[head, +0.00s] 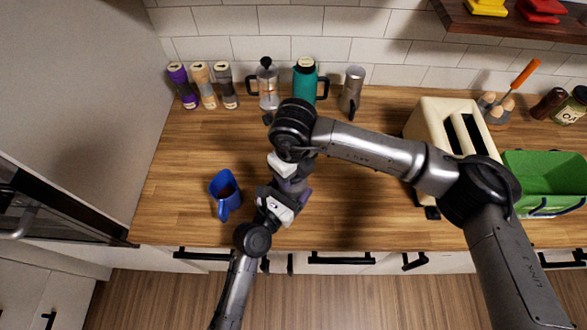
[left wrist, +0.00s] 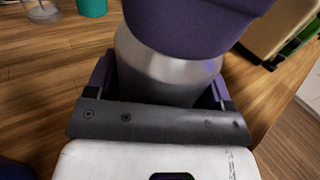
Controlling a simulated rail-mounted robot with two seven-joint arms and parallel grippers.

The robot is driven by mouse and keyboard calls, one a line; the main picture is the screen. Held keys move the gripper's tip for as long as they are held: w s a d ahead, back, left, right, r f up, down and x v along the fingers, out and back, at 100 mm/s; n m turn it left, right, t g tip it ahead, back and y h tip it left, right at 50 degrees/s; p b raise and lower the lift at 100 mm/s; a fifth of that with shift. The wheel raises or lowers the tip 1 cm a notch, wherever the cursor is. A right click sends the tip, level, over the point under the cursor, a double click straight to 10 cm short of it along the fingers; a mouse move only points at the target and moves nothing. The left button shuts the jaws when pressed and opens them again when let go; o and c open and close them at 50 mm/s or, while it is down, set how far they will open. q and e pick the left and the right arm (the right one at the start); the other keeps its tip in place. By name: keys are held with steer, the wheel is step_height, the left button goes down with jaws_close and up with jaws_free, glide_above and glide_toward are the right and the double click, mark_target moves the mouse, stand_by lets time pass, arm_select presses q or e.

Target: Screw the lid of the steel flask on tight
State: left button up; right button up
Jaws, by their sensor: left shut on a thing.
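The steel flask (left wrist: 165,70) stands in the left wrist view as a shiny silver body with a tapering shoulder. My left gripper (head: 293,194) is shut around this body, with its purple fingers on both sides; it also shows in the left wrist view (left wrist: 160,95). A dark purple rounded shape (left wrist: 190,22) covers the flask's top; I cannot tell whether it is the lid or part of my right gripper. My right gripper (head: 287,172) points down directly above the left one in the head view. Its fingertips are hidden, and the arms mostly hide the flask there.
A blue mug (head: 225,192) stands left of my grippers. Along the back wall are several jars (head: 203,85), a French press (head: 267,85), a teal flask (head: 305,82) and a metal jug (head: 352,90). A cream toaster (head: 437,125) and green crate (head: 545,178) are at right. The front right counter is clear.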

stand_by(0.6)
steer(key=o, duration=1)
steer(key=shift+r, duration=2.25)
